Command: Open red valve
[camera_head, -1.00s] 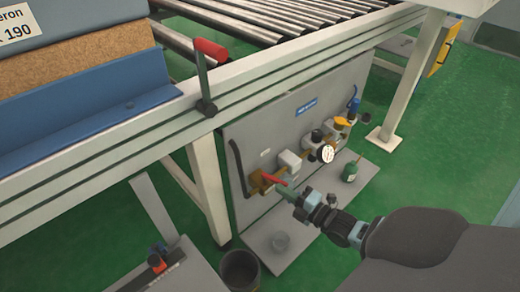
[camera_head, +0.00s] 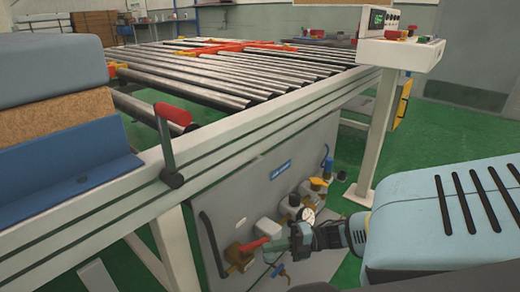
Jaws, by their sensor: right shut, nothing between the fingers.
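The red valve handle (camera_head: 254,243) sits on a brass valve body (camera_head: 238,258) low on the grey panel, at the left end of the pipe line. The handle points right and slightly up from the body. My right gripper (camera_head: 273,247) is shut with nothing between its fingers. Its fingertips are at the right end of the red handle; whether they touch it, I cannot tell. My left gripper is out of view.
A pressure gauge (camera_head: 307,215) and other fittings run along the panel (camera_head: 235,190) to the right. A roller conveyor (camera_head: 230,75) stands above, with a red-gripped lever (camera_head: 172,113) on its rail. A control console (camera_head: 400,52) stands at right.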

